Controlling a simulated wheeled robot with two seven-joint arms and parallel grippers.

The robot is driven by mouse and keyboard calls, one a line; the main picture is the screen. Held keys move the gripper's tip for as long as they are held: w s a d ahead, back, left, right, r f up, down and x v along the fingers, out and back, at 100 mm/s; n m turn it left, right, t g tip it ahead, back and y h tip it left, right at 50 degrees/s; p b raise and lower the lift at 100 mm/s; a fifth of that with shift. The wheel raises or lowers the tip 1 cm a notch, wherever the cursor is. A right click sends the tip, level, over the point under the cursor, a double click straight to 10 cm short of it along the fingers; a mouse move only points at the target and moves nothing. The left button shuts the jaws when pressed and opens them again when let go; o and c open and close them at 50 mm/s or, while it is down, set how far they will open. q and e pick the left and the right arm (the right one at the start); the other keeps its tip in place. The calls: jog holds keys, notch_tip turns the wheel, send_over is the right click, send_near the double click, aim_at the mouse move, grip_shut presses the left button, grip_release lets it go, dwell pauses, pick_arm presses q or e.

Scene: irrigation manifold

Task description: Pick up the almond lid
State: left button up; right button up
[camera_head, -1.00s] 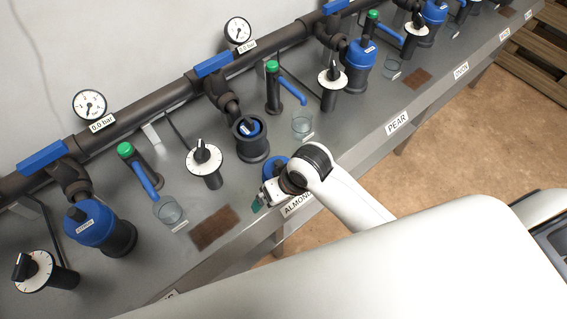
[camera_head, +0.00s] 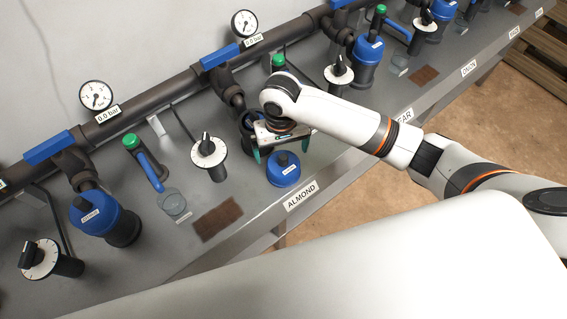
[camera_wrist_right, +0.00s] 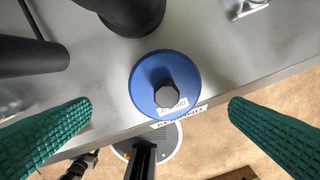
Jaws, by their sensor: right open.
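The almond lid (camera_head: 284,169) is a round blue cap with a dark knob and a small white label. It lies on the grey bench near the front edge, just behind the ALMOND sign (camera_head: 301,195). In the right wrist view the lid (camera_wrist_right: 150,75) sits between the fingers, near the middle, apart from both. My right gripper (camera_head: 282,152) is open and empty, above and slightly behind the lid, with green fingertips spread wide. The open filter body (camera_head: 247,125) behind it is partly hidden by the gripper. My left gripper is not in view.
A dial valve (camera_head: 208,151), a glass cup (camera_head: 172,203) and a brown mat (camera_head: 217,217) stand to the left on the bench. The pipe (camera_head: 150,107) with blue handles runs along the wall. Another blue-capped filter (camera_head: 97,214) is at the left.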

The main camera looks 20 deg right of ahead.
aim_at(284, 163)
jog(key=f, duration=0.7)
jog(key=shift+w+d+f+p, duration=0.1)
jog(key=shift+d+f+p, duration=0.2)
jog(key=shift+d+f, duration=0.05)
jog(key=shift+c, duration=0.2)
jog(key=c, duration=0.9)
